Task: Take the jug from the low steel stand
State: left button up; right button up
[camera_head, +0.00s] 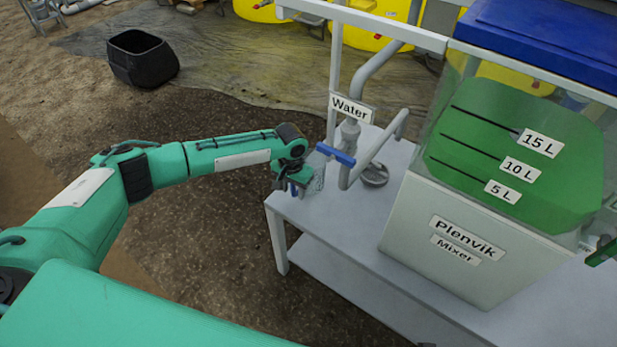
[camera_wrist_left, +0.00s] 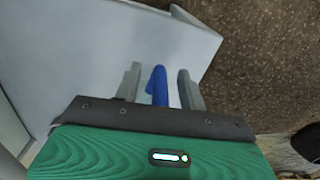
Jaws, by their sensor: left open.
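A small pale see-through vessel (camera_head: 316,172), which looks like the jug, stands at the near left corner of the grey steel stand (camera_head: 310,212). My left gripper (camera_head: 296,184) is at its left side and hides part of it. In the left wrist view the gripper (camera_wrist_left: 158,88) is open, with a blue bar (camera_wrist_left: 158,82) between its two grey fingers. The bar may be the jug's handle; I cannot tell whether a finger touches it. The jug's clear body is hard to make out in that view. My right gripper is not in view.
Just right of the gripper are the water pipe (camera_head: 362,160) and its blue lever (camera_head: 336,154), under the Water sign (camera_head: 351,108). The Plenvik mixer tank (camera_head: 470,240) fills the right of the stand. A black tub (camera_head: 143,60) stands on open ground behind.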

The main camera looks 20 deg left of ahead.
pick_arm(q)
grip_shut()
